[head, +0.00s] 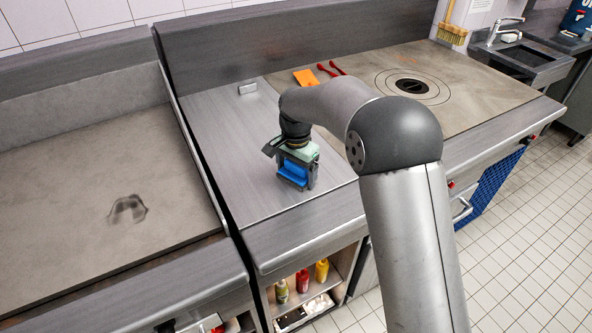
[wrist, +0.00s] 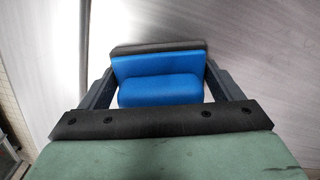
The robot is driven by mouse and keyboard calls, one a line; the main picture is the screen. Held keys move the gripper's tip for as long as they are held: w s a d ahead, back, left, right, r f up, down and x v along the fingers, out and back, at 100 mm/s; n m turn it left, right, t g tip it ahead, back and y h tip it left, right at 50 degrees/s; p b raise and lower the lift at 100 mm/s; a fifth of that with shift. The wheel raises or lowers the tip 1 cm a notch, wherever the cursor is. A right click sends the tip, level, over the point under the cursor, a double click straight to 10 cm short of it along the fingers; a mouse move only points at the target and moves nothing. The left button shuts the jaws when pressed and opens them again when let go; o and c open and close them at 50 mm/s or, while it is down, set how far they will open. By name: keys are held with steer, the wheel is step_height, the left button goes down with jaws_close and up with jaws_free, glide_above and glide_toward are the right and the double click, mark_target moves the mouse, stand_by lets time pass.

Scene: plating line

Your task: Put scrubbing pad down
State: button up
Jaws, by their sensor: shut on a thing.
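The scrubbing pad shows in the wrist view as a blue block with a ridge (wrist: 160,90) and a dark grey layer (wrist: 158,47) on its far side. In the head view its blue part (head: 292,172) shows low over the brushed steel counter (head: 235,135), between the two cooking plates. My gripper (head: 297,182) points down and is shut on the pad, with a dark finger at each side of the blue block in the wrist view (wrist: 160,80). I cannot tell whether the pad touches the counter. Its underside is hidden.
A griddle plate (head: 60,180) with a dark smear (head: 127,208) lies to the left. An orange piece (head: 306,77) and red utensils (head: 328,69) lie behind my arm. A round-ringed hotplate (head: 480,80) is to the right. The counter left of my gripper is clear.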

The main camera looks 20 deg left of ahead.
steer(key=shift+s+f, duration=0.15)
steer(key=shift+f, duration=0.45)
steer(key=o, duration=0.9)
steer(key=shift+d+f, duration=0.1)
steer(key=shift+f, duration=0.05)
steer(key=shift+c, duration=0.2)
steer(key=shift+b, duration=0.3)
step_height(320, 180, up, 14)
steer(key=shift+f, duration=0.1)
